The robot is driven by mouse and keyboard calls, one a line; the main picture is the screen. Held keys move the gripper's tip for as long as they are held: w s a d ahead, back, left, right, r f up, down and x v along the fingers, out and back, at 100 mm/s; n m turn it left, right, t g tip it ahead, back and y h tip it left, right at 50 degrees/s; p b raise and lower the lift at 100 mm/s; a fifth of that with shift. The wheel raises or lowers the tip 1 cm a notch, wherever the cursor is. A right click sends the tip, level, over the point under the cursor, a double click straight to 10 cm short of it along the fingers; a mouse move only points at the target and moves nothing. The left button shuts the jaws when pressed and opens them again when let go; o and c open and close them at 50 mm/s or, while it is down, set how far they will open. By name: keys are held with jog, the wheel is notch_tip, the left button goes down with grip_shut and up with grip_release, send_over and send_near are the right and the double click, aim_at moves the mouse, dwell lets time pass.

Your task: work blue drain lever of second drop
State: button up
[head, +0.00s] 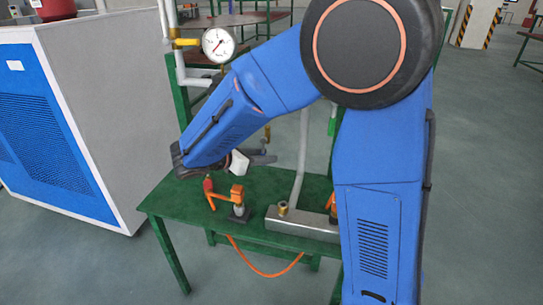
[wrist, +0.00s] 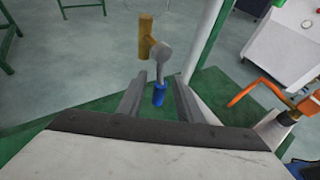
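The drain lever shows in the wrist view as a grey arm with a blue grip (wrist: 159,95) at its near end. It hangs from a brass valve (wrist: 145,38). My gripper (wrist: 161,82) is open, with one finger on each side of the blue grip and a visible gap to each. In the head view my gripper (head: 264,158) is above the green table, and a bit of brass fitting (head: 267,133) shows just behind it. The blue grip is hidden there by my arm and gripper.
An orange lever (head: 222,196) with a red tip stands on the green table (head: 172,205); it also shows right of my gripper in the wrist view (wrist: 250,93). A green post (wrist: 208,35) rises close by. A metal block (head: 290,225) and a gauge (head: 218,45) are near.

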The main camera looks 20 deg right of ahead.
jog(key=shift+x, duration=1.8)
grip_shut()
